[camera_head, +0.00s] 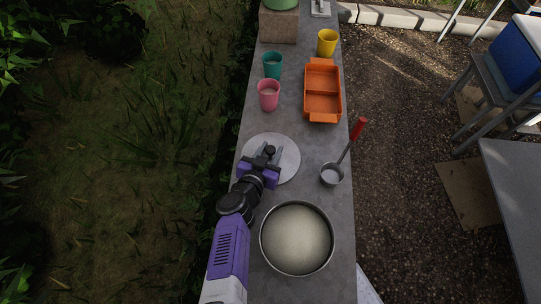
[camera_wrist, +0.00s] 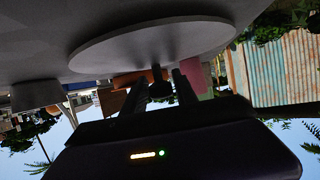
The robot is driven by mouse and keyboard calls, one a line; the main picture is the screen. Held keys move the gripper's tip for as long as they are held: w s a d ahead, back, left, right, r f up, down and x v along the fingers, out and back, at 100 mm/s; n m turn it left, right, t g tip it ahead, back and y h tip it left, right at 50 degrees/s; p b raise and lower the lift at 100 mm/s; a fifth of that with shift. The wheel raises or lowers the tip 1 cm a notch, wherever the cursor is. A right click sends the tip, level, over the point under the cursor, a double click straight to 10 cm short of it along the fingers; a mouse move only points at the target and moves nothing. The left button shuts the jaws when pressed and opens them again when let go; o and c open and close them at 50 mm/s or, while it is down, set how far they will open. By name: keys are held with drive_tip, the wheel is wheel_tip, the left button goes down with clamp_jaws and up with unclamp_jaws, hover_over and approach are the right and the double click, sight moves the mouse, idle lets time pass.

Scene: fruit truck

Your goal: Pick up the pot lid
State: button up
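The pot lid (camera_head: 287,160) is a flat, light grey disc with a dark knob, lying on the grey counter. In the wrist view, the lid (camera_wrist: 110,50) appears upside down, with its knob (camera_wrist: 160,90) pointing down in the picture. My gripper (camera_head: 266,154) reaches over the lid from the lower left, its fingers close to the knob. In the wrist view, my gripper (camera_wrist: 159,92) is open, with a finger to either side of the knob and gaps between. Part of the lid is hidden under my gripper.
A round pot (camera_head: 297,239) with pale contents stands near. A ladle (camera_head: 332,174) with a red handle lies right of the lid. Beyond are pink (camera_head: 268,96), teal (camera_head: 272,66) and yellow (camera_head: 327,43) cups and an orange tray (camera_head: 322,89).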

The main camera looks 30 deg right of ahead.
clamp_jaws()
